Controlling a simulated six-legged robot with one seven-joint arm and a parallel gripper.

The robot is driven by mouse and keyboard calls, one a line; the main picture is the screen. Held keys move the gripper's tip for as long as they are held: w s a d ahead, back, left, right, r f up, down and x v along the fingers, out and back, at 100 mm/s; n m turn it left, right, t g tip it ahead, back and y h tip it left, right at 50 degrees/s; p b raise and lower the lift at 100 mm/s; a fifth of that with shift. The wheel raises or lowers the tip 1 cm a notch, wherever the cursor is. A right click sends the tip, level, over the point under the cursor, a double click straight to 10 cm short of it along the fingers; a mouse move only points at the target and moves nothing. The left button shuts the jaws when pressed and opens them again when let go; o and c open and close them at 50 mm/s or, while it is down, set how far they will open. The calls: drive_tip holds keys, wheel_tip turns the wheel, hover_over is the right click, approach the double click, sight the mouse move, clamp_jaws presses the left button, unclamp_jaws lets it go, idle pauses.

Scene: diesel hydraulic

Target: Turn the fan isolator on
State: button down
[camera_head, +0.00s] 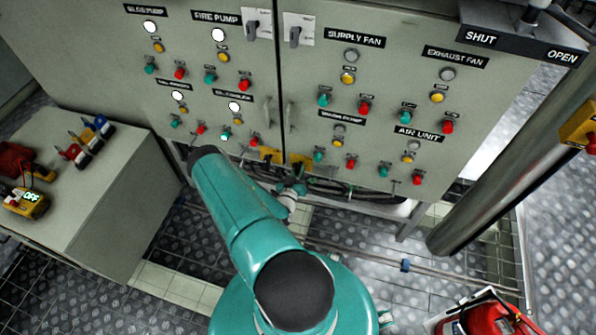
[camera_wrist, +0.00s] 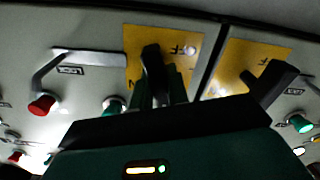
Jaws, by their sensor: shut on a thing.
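Two yellow plates marked OFF, each with a black handle, sit either side of a dark gap in the wrist view: the left plate (camera_wrist: 134,45) and the right plate (camera_wrist: 232,55). My gripper (camera_wrist: 162,92) is shut on the left plate's black handle (camera_wrist: 152,60). The other black handle (camera_wrist: 275,80) stands free to the right. In the head view the two yellow plates show low on the cabinets (camera_head: 300,160), partly behind my arm, and my gripper cannot be made out clearly. No fan name can be read on the plates.
Red and green push buttons (camera_wrist: 42,105) lie near the plates in the wrist view. Metal door handles (camera_head: 268,112) flank the cabinet seam. Black cables (camera_head: 345,188) run below. A grey bench (camera_head: 110,190) stands left, a metal pipe (camera_head: 500,160) right, a red extinguisher (camera_head: 487,318) lower right.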

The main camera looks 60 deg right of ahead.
drive_tip(key=shift+m, duration=2)
drive_tip(key=c, duration=1.4)
unclamp_jaws()
drive_tip(key=shift+o, duration=0.2)
drive_tip(key=s+a, duration=0.2)
drive_tip(key=a, duration=1.1)
drive_tip(key=shift+a, duration=0.35)
drive_tip(key=shift+s, duration=0.1)
